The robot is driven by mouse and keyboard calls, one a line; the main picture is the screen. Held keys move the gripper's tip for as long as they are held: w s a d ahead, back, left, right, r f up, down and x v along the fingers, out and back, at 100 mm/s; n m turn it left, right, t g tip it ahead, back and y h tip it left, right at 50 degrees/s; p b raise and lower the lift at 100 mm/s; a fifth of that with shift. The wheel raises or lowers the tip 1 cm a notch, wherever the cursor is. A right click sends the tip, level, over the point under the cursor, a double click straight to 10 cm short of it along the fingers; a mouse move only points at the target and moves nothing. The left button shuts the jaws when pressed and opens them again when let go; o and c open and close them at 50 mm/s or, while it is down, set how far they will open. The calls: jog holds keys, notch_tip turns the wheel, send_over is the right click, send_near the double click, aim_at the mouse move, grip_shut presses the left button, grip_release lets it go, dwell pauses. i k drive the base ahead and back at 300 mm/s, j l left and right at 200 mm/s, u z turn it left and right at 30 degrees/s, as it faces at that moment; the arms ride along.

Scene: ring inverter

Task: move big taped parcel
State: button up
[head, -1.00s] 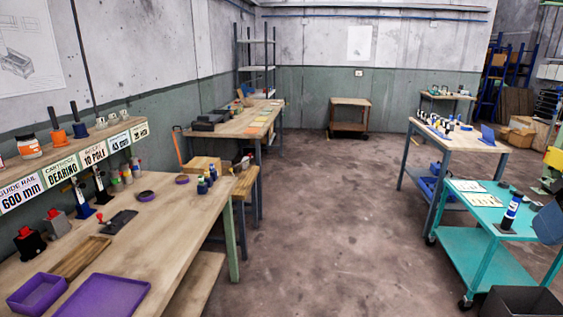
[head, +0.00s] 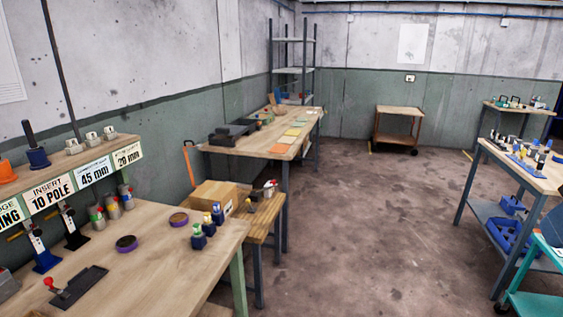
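A brown cardboard parcel (head: 214,195) sits in the head view on a low wooden stand (head: 265,222), just past the far end of the near left workbench. Its lower front is partly hidden by small blue and green parts on that bench. I cannot make out tape on it clearly. My gripper is not in view.
A second bench (head: 262,148) stands behind the parcel. A wooden cart (head: 398,124) stands at the back wall. Tables line the right. The floor (head: 375,235) between is clear.

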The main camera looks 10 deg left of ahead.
aim_at(202, 199)
jog(key=i+u, duration=0.4)
jog(key=i+l+u, duration=0.2)
jog(key=i+u, duration=0.2)
jog(key=i+l+u, duration=0.25)
jog(key=u, duration=0.15)
jog(key=i+l+u, duration=0.15)
jog(key=i+l, duration=0.15)
jog(key=i+l+u, duration=0.25)
jog(key=i+l, duration=0.2)
jog(key=l, duration=0.2)
jog(key=i+l+u, duration=0.15)
jog(key=l, duration=0.25)
jog(key=i+l+u, duration=0.15)
jog(key=i+l, duration=0.15)
jog(key=i+l+u, duration=0.15)
jog(key=l, duration=0.35)
jog(key=i+l+u, duration=0.1)
jog(key=l, duration=0.35)
jog(key=i+l+u, duration=0.15)
jog(key=l, duration=0.35)
jog(key=i+j, duration=0.05)
jog(key=i, duration=0.05)
